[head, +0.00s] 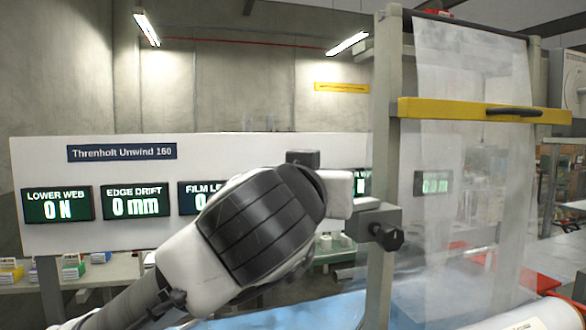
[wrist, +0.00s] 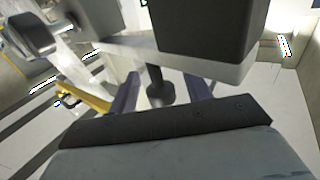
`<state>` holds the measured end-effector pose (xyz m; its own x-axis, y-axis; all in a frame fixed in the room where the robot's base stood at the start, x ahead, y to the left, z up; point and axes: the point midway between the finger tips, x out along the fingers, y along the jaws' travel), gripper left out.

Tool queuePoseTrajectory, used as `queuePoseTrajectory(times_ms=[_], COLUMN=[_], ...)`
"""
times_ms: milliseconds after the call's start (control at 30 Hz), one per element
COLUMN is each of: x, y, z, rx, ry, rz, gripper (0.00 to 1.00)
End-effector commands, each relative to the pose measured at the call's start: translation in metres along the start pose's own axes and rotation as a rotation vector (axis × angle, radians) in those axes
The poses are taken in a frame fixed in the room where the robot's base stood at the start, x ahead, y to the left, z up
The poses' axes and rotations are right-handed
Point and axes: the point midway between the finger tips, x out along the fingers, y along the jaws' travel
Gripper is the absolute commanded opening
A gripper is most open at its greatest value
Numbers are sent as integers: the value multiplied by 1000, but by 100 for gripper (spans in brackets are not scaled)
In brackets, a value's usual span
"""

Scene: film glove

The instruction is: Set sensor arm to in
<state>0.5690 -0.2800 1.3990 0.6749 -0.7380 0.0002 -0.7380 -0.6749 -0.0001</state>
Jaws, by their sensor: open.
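In the wrist view the arm is a light bar (wrist: 215,66) under a large dark box (wrist: 200,25), with a dark round-ended peg (wrist: 158,92) below. My gripper (wrist: 162,85) is open, its two fingers on either side of the peg. I cannot tell if they touch it. In the head view my wrist hides the fingers.
A white panel (head: 100,160) with several green displays stands behind; my wrist covers part of it. The post (head: 382,150) carries a yellow bar (head: 440,109) across hanging clear film (head: 465,70). A film roll (head: 530,318) lies at the lower right.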

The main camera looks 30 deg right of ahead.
Motion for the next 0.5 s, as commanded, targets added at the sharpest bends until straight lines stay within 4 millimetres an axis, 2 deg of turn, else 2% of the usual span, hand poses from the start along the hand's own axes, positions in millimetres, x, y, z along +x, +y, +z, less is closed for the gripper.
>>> queuePoseTrajectory(times_ms=[133,400,500], x=[8,9,9], y=[0,0,0], z=[0,1,1], rx=[-1,0,0], ry=[-1,0,0], rz=[0,0,0], gripper=[49,49,36])
